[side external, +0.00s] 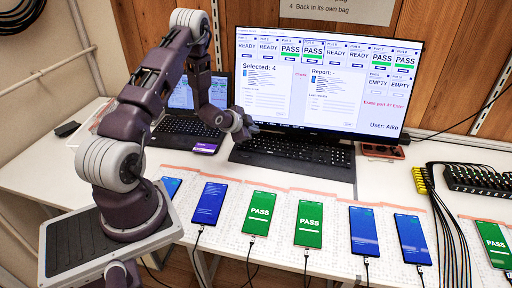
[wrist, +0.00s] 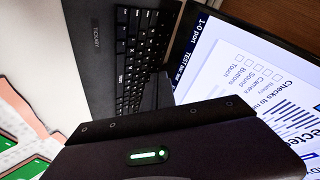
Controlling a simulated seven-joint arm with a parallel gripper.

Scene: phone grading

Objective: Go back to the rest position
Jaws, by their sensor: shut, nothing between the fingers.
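My gripper (side external: 240,124) is shut and empty. In the side external view it is at the left end of the black keyboard (side external: 290,152), in front of the monitor (side external: 325,80); I cannot tell whether it touches the keys. In the wrist view the dark gripper body fills the lower middle, with a lit green indicator. The keyboard (wrist: 140,45) is beyond it and the bright monitor screen (wrist: 240,75) is at right. My arm is bent, reaching from its base at left over the desk.
Several phones lie in a row along the front of the white desk, with cables attached: a blue one (side external: 208,203), green PASS ones (side external: 259,212), others blue. A laptop (side external: 188,128) stands behind my arm. A cable hub (side external: 478,180) and yellow-ended cables (side external: 421,180) are at right.

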